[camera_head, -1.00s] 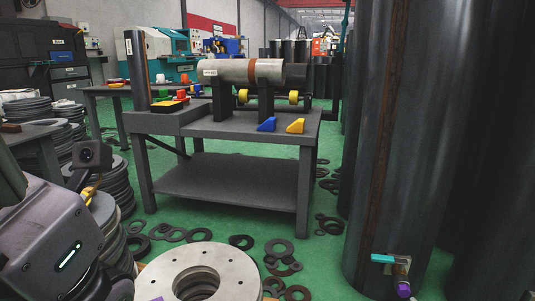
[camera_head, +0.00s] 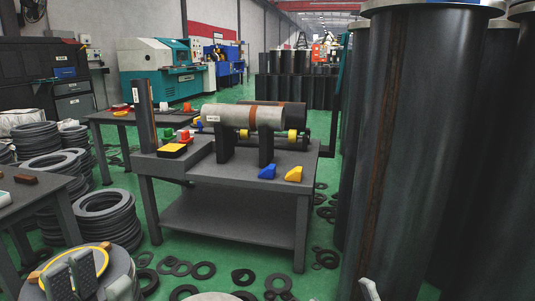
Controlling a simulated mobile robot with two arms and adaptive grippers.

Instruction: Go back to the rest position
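A grey cylinder with a brown band (camera_head: 243,117) lies across dark supports on the grey workbench (camera_head: 225,215). Both grippers are apart from it.
Tall dark flanged cylinders (camera_head: 410,150) fill the right side. Stacks of dark rings (camera_head: 98,215) stand at left, by a grey side table (camera_head: 45,203). Loose rings (camera_head: 203,270) lie on the green floor.

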